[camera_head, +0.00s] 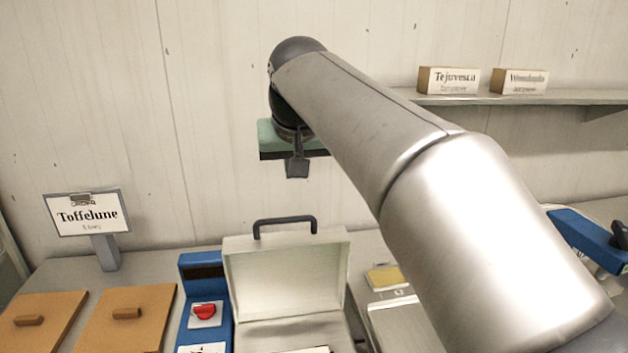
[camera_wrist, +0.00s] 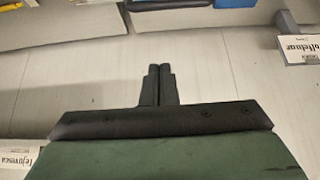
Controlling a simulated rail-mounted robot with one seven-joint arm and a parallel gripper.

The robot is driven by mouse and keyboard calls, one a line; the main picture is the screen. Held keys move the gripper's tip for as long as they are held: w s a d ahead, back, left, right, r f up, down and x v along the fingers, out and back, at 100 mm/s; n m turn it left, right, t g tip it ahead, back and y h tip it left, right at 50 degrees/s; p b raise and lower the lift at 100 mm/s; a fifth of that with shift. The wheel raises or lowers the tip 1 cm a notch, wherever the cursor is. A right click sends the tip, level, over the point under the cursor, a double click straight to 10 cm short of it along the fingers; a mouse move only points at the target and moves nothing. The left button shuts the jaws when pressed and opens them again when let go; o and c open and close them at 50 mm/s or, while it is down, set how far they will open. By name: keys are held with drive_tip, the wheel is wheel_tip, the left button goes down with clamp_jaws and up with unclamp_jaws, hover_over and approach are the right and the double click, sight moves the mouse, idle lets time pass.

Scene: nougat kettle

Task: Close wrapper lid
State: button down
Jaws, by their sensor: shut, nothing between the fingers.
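The wrapper is a pale box (camera_head: 291,334) with its lid (camera_head: 283,272) standing open and upright at the back. A dark handle (camera_head: 285,222) sits on the lid's top edge. My gripper (camera_head: 297,172) is above and behind the lid, apart from the handle, near the wall. Its fingers are shut together and empty. In the wrist view my gripper (camera_wrist: 159,70) shows two closed black fingers, with the dark handle (camera_wrist: 165,4) at the top edge of the picture. The front of the box is cut off by the frame.
A blue unit with a red knob (camera_head: 204,311) stands left of the box. Two brown lidded boards (camera_head: 128,325) and the Toffelune sign (camera_head: 87,214) are further left. A wall shelf (camera_head: 520,99) holds two labelled blocks. My arm hides part of the counter at right.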

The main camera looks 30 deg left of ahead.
drive_tip(key=p, duration=0.2)
hover_over(294, 232)
drive_tip(key=w+a, duration=0.2)
drive_tip(key=w, duration=0.1)
wheel_tip(294, 232, down, 7)
drive_tip(key=s+d, duration=0.2)
drive_tip(key=s, duration=0.1)
drive_tip(key=shift+f, duration=0.4)
drive_tip(key=shift+s+d+f, duration=0.15)
drive_tip(key=shift+d+f, duration=0.05)
drive_tip(key=shift+f+b, duration=0.1)
drive_tip(key=shift+b, duration=0.3)
